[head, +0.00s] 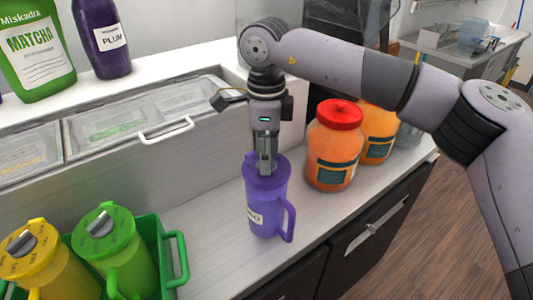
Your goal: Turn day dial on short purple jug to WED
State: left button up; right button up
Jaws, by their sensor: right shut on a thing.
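The short purple jug (266,208) stands upright on the counter, with its handle toward the lower right and a white label on its front left. My right gripper (265,168) points straight down at the top of the jug's lid and is shut on the day dial there. The dial itself is hidden by the fingers, so its setting cannot be read. My left gripper is not in view.
Orange jars, one with a red lid (341,114), stand right of the jug. A green crate (177,262) at lower left holds a yellow jug (38,265) and a green jug (112,254). The counter (212,225) between crate and purple jug is clear.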

jog(key=o, duration=1.1)
jog(key=shift+o, duration=0.2)
notch_tip(320, 180, up, 12)
